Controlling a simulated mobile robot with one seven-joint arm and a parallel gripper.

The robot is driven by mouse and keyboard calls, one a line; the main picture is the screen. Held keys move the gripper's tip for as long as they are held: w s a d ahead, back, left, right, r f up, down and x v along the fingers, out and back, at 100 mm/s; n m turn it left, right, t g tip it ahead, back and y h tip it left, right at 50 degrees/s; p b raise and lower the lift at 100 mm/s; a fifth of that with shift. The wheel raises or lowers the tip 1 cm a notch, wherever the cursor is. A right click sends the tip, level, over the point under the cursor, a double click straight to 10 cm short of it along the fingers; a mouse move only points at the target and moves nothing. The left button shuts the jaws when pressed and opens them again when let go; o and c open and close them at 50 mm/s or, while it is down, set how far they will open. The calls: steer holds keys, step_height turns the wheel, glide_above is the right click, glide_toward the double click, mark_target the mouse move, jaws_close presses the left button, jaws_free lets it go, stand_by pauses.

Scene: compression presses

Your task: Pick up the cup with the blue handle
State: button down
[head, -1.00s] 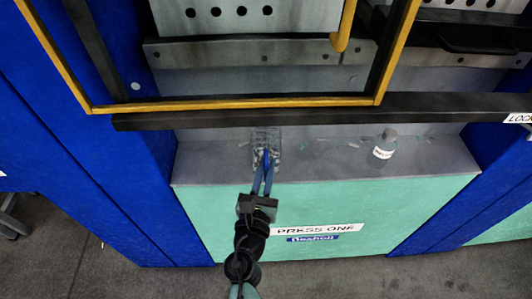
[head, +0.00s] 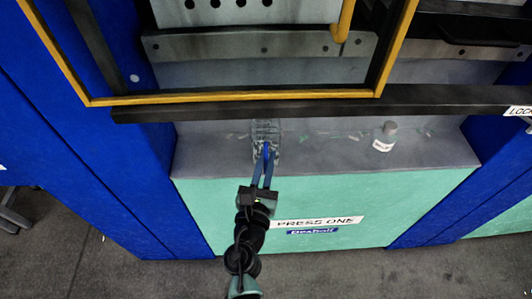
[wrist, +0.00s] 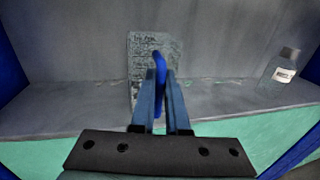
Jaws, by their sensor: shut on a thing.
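The cup (head: 266,128) is clear, with dark markings on its wall, and has a blue handle (head: 266,151) facing me. It is at the front left part of the press's grey ledge. My gripper (head: 264,162) is shut on the blue handle. In the wrist view the handle (wrist: 158,62) rises between my gripper's fingers (wrist: 159,85), with the cup (wrist: 143,50) upright behind it. The fingers hide the lower part of the handle and cup. I cannot tell whether the cup's base touches the ledge.
A clear bottle with a white label (head: 384,138) stands on the ledge to the right. Small pale scraps lie between it and the cup. A yellow-framed guard (head: 240,101) and a dark bar (head: 320,104) cross above the ledge. Blue columns (head: 125,180) flank it.

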steer(key=shift+r, duration=0.2)
steer(key=shift+r+p, duration=3.55)
steer(key=shift+r, duration=1.25)
